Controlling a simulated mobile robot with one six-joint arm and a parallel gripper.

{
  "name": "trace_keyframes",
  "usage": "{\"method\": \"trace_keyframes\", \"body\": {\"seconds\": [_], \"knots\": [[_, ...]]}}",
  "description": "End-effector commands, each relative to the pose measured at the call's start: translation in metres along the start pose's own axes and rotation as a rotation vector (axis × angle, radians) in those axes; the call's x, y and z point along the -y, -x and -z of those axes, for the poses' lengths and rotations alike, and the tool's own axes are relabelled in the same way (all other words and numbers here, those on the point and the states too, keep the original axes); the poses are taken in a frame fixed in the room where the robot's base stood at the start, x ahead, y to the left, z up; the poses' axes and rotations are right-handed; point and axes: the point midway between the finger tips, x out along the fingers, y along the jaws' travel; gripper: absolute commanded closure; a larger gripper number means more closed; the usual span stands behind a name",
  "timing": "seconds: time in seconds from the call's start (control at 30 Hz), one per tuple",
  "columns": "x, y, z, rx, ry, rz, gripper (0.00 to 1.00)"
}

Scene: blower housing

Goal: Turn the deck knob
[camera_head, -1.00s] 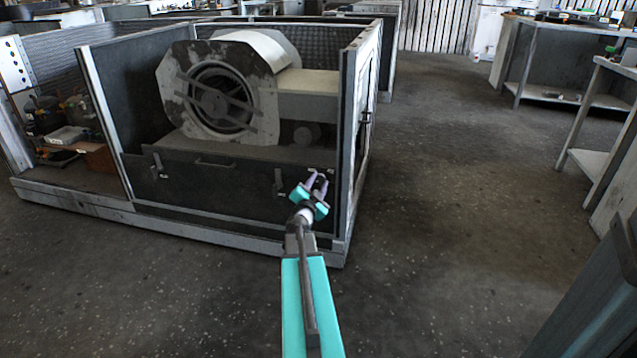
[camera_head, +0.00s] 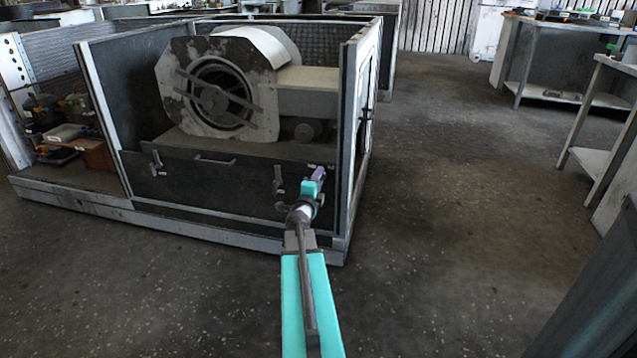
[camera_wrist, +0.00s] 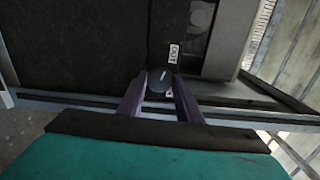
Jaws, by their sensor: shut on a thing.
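The deck knob (camera_wrist: 160,79) is a dark round knob with a light mark, on the dark panel in the wrist view. My gripper (camera_wrist: 160,92) has its two purple fingers shut on the knob, one on each side. In the head view my gripper (camera_head: 319,174) is at the right end of the dark front panel, below the blower. The knob cannot be made out there behind the fingers. A small white label (camera_wrist: 174,53) with dark letters is beside the knob, and another is partly hidden by it.
The blower housing (camera_head: 262,90) sits above the dark front panel (camera_head: 215,183), which has a handle and latches. A pale frame post (camera_head: 350,150) stands close to the right of my gripper. The floor (camera_head: 450,190) to the right is open, with benches beyond.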

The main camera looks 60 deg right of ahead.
Motion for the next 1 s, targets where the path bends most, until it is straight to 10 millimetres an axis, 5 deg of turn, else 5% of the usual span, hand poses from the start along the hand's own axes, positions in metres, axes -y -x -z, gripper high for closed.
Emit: {"method": "trace_keyframes", "body": {"seconds": [0.5, 1.0], "knots": [[-0.0016, 0.0003, 0.0002, 0.000, -0.362, -0.001, 0.91], [-0.0004, 0.0002, 0.0003, -0.001, -0.411, -0.001, 0.91]]}}
